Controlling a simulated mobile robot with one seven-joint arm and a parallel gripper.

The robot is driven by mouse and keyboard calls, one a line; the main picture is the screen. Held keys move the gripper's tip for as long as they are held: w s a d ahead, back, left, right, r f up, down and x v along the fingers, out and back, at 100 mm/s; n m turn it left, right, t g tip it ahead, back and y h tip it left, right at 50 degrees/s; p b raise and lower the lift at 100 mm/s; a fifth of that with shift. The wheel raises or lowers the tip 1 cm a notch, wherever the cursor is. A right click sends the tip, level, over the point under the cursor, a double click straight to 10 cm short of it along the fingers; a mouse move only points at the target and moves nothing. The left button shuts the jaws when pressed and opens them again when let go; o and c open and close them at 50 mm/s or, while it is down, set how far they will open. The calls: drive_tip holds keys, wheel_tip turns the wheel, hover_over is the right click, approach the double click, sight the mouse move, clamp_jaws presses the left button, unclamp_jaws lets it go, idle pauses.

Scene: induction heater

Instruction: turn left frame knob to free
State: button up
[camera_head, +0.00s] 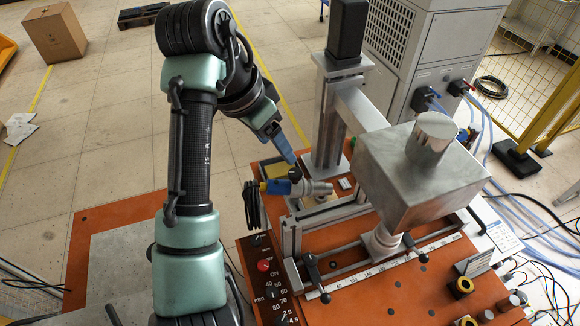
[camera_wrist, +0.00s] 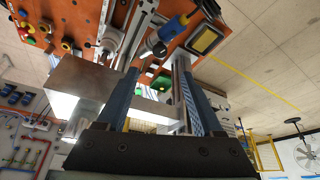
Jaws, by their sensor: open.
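My gripper (camera_head: 291,160) reaches down over the left part of the orange bench. In the wrist view my gripper (camera_wrist: 158,70) has its two blue fingers apart, with nothing clearly held between them. A small black knob (camera_head: 295,174) sits right under the fingertips in the head view, beside a blue and yellow cylindrical part (camera_head: 277,187). I cannot tell whether the fingers touch it. A black handle (camera_head: 312,268) is on the left of the metal frame (camera_head: 291,238), and a similar black handle (camera_head: 408,242) is on its right. Which one is the left frame knob, and its setting, are unclear.
A large metal box (camera_head: 420,175) overhangs the bench to the right of my gripper. A vertical post (camera_head: 328,115) stands behind it. A control panel (camera_head: 272,280) with a red button is at the front left.

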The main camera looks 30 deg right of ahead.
sight(295, 173)
drive_tip(key=x, duration=1.1)
drive_tip(key=shift+d+p, duration=0.1)
drive_tip(key=shift+p, duration=0.25)
clamp_jaws()
